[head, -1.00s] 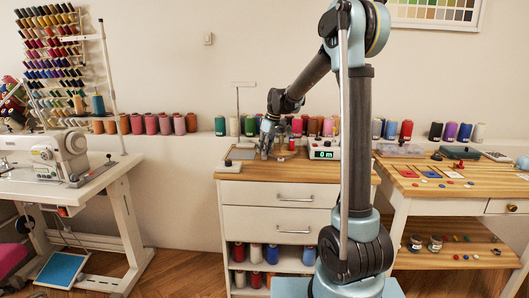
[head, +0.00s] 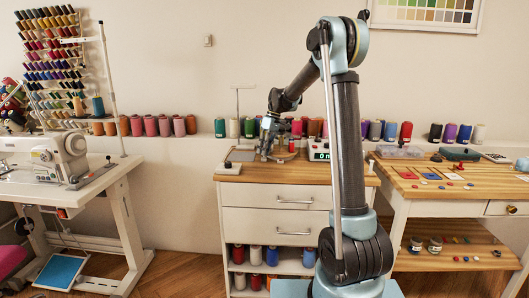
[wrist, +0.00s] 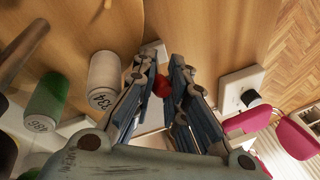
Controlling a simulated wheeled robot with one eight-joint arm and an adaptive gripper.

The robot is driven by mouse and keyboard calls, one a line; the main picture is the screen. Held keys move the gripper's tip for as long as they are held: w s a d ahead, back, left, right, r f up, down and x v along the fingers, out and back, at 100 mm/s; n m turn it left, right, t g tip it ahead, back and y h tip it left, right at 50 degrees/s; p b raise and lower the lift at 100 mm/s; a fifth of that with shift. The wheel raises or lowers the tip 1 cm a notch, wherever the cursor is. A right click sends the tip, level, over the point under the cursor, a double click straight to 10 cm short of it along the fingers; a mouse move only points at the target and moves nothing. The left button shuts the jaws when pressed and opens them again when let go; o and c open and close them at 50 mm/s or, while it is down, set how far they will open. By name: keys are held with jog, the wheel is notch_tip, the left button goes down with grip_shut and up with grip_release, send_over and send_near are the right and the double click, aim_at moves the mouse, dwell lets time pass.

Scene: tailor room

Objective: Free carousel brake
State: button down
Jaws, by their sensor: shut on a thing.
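My gripper (wrist: 162,82) is shut on a small red knob (wrist: 161,87), held between its fingertips in the wrist view. What is under the knob is hidden by the fingers. In the head view my gripper (head: 266,153) is low over the left part of the wooden cabinet top (head: 340,180). A round wooden disc (head: 283,155), which looks like the carousel, lies there beside the gripper. The arm and gripper partly cover it. I cannot tell from the frames whether the red knob is the brake.
A white plate with a black knob (head: 228,166) is at the cabinet's left edge; it also shows in the wrist view (wrist: 250,97). A white box with a lit display (head: 319,150) stands to the right, partly behind my arm. Thread spools (head: 249,127) line the ledge behind.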

jog(key=c, duration=1.8)
grip_release()
jog(key=shift+c, duration=0.2)
jog(key=v, duration=1.2)
